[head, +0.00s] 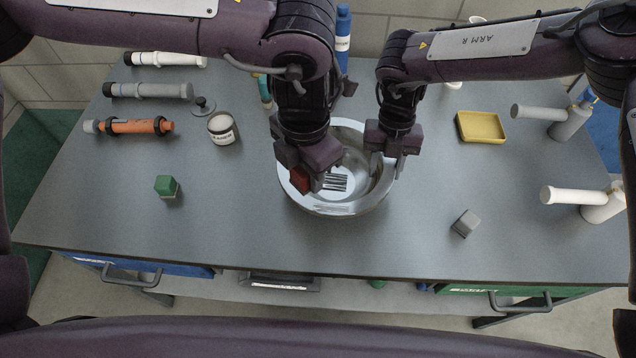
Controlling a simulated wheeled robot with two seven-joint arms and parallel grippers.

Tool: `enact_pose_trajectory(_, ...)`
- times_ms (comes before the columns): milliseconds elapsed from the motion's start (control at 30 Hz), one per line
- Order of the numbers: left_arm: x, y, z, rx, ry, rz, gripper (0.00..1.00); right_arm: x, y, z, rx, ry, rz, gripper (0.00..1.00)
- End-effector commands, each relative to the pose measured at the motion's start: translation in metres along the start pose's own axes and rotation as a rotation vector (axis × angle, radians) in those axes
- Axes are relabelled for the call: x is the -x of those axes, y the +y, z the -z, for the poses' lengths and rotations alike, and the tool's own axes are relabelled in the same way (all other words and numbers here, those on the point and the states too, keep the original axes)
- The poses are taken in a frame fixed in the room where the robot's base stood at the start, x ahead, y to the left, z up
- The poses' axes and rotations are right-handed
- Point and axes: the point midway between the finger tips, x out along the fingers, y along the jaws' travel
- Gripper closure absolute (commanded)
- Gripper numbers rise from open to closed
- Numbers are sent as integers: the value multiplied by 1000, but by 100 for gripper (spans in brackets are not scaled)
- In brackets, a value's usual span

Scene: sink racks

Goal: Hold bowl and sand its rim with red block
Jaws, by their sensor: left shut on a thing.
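A shiny metal bowl (335,207) stands upright near the middle of the grey table. My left gripper (308,184) is shut on a red block (299,179) and holds it at the bowl's left side, by the rim. Whether the block touches the rim cannot be told. My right gripper (388,170) is at the bowl's right rim with its fingers apart, one on the bowl's inner side and one towards the outside. Both grippers and arms hide parts of the bowl's back and sides.
A green block (166,186) stands at left and a grey block (465,223) at right. A yellow tray (481,127) lies behind right. A labelled cup (222,129) and several pipes, including an orange one (133,127), lie at left. White fittings (574,197) stand at right. The front table is clear.

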Motion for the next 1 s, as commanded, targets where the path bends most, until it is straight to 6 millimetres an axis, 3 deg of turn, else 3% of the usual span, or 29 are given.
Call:
enact_pose_trajectory(33,0,0,0,0,0,0,86,-2,0,1,2,4,2,57)
enact_pose_trajectory(200,0,0,0,0,0,0,86,-1,0,1,1,2,1,37)
enact_pose_trajectory(567,0,0,0,0,0,0,86,7,0,0,-1,-2,1,37)
enact_pose_trajectory(1000,0,0,0,0,0,0,86,92,0,-1,0,-2,1,37)
